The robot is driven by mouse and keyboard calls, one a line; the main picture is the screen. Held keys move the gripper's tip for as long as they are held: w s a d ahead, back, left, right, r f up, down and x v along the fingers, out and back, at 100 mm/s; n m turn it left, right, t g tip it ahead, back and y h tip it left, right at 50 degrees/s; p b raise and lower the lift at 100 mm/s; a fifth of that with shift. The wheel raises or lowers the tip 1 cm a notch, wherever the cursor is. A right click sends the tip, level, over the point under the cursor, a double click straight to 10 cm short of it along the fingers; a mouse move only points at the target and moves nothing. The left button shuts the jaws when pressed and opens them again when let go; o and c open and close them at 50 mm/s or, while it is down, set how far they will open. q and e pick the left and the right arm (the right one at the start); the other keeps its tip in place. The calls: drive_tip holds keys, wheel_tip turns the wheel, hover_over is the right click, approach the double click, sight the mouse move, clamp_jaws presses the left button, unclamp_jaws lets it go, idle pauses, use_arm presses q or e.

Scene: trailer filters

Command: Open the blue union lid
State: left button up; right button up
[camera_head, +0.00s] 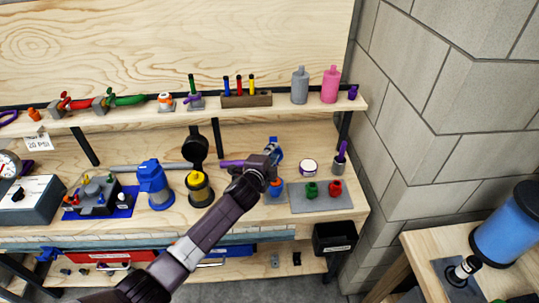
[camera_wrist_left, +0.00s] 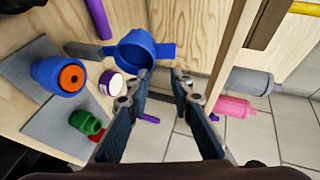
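The blue union base (camera_wrist_left: 48,75) stands on a grey plate, with its orange inside showing at the top. It also shows just right of my gripper in the head view (camera_head: 276,196). The blue lid (camera_wrist_left: 130,52), a round cap with side tabs, is off the opening and raised; it also shows in the head view (camera_head: 277,151). My left gripper (camera_wrist_left: 160,74) is open, its two fingers apart, with the lid just beyond the fingertips. I cannot tell whether a finger touches it. My left gripper also shows in the head view (camera_head: 270,157). My right gripper is not in view.
To the left stand a yellow-and-black union (camera_head: 199,189) with its black lid (camera_head: 195,147) up and another blue housing (camera_head: 153,184). To the right are a green knob (camera_head: 310,190), a red knob (camera_head: 335,188) and a white round tub (camera_head: 308,167). A shelf holds bottles above.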

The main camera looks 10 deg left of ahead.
use_arm(q)
drive_tip(key=d+v, duration=0.1)
drive_tip(key=v, duration=1)
drive_tip(key=shift+a, duration=0.2)
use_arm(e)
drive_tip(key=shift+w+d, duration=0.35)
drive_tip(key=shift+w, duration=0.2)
use_arm(q)
drive_tip(key=shift+s, duration=0.1)
